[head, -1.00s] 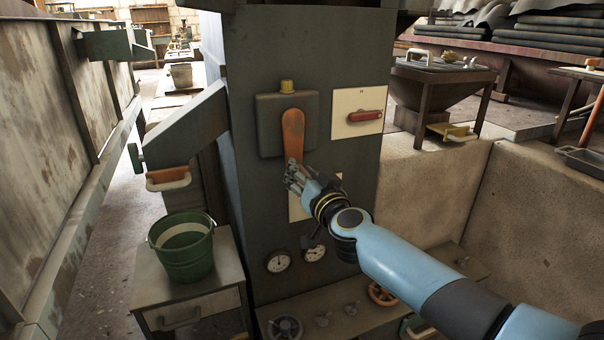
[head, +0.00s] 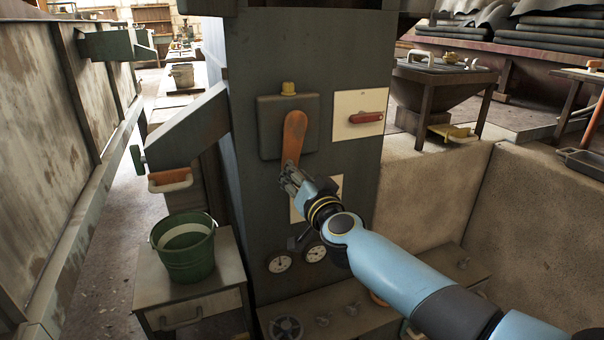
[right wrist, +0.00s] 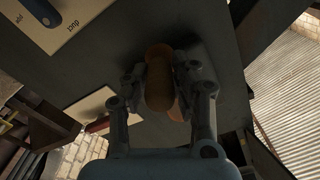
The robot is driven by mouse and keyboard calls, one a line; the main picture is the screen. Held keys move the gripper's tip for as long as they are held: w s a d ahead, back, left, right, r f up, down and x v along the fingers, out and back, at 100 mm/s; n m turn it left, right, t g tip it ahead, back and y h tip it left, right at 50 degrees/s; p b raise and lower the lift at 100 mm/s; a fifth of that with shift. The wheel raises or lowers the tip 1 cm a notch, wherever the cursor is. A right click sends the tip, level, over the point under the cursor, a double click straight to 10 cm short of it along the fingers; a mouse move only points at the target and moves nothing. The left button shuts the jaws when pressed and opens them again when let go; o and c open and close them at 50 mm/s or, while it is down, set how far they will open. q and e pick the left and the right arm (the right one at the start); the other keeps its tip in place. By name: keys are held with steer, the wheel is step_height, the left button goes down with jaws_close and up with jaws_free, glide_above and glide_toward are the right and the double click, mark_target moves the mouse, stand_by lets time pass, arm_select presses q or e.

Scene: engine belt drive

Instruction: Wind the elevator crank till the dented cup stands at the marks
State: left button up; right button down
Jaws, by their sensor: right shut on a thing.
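The elevator crank (head: 295,135) is an orange arm on a grey box (head: 268,125) on the dark column's front, hanging down and tilted slightly left at its lower end. My right gripper (head: 289,178) is at that lower end and is shut on the crank's handle. In the right wrist view the brownish handle (right wrist: 159,85) sits between the two fingers of the right gripper (right wrist: 160,76). My left gripper is out of view. I cannot make out the dented cup or the marks in these frames.
A red handle on a white plate (head: 343,104) is right of the crank. Dial gauges (head: 280,262) and a handwheel (head: 286,328) are below. A green bucket (head: 184,262) stands on a cabinet at left. A sloping chute (head: 185,135) juts out left of the column.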

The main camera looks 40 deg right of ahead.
arm_select(q)
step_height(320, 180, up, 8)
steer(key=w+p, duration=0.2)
steer(key=p, duration=0.5)
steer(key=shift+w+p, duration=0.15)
steer(key=shift+p, duration=0.25)
arm_select(e)
steer(key=shift+w+a+r+m, duration=0.3)
steer(key=shift+a+r+m, duration=1)
steer(key=shift+m, duration=1.5)
steer(key=shift+w+a+r+m, duration=0.3)
steer(key=shift+a+r+m, duration=0.65)
steer(key=shift+r+m, duration=1.3)
steer(key=shift+w+a+r+m, duration=0.3)
steer(key=shift+a+r+m, duration=0.75)
steer(key=shift+m, duration=2.3)
steer(key=c, duration=1.1)
jaws_free()
steer(key=shift+f, duration=0.15)
steer(key=shift+s, duration=0.1)
steer(key=v, duration=1.2)
